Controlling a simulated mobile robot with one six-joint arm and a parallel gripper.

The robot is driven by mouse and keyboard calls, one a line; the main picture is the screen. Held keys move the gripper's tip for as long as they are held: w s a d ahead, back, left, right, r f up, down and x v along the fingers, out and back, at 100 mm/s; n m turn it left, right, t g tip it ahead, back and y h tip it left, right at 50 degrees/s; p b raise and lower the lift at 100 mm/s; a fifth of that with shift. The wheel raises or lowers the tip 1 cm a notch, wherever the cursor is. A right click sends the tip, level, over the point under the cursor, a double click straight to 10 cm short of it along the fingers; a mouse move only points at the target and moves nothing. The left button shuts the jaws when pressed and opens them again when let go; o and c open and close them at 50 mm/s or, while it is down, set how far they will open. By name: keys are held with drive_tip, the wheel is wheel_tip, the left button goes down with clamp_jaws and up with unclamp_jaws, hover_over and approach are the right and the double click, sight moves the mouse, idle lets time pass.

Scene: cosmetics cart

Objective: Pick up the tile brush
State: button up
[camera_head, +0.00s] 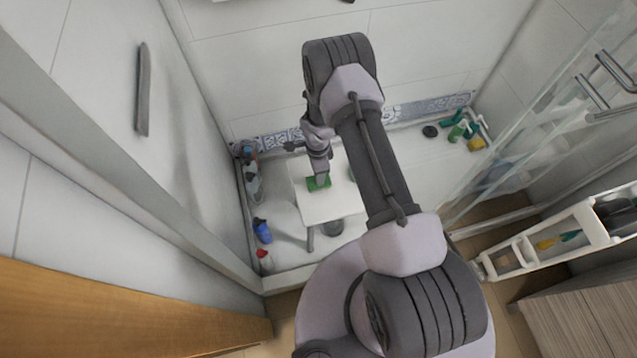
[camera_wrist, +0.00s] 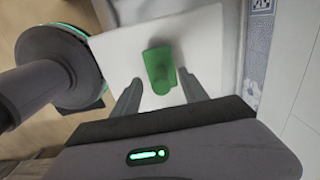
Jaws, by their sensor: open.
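A green brush (camera_head: 318,184), which looks like the tile brush, lies on the white stool's seat (camera_head: 335,207). In the wrist view the green brush (camera_wrist: 159,65) has a raised grip along its middle and a wider, flat part under it. My gripper (camera_head: 319,172) points down just above the brush and hides part of it in the head view. In the wrist view my gripper (camera_wrist: 160,80) is open, with one finger on each side of the brush. Nothing is held. I cannot tell how much height is left between fingertips and seat.
A blue bottle (camera_head: 262,231) and a red-capped bottle (camera_head: 265,258) stand left of the stool. Green bottles (camera_head: 458,131) and a yellow item (camera_head: 476,145) stand in the far right corner. A glass door (camera_head: 540,110) and a white cart (camera_head: 548,241) are to the right.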

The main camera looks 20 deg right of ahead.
wheel_tip(320, 180, down, 2)
drive_tip(key=shift+r, duration=0.1)
clamp_jaws()
idle(1.3)
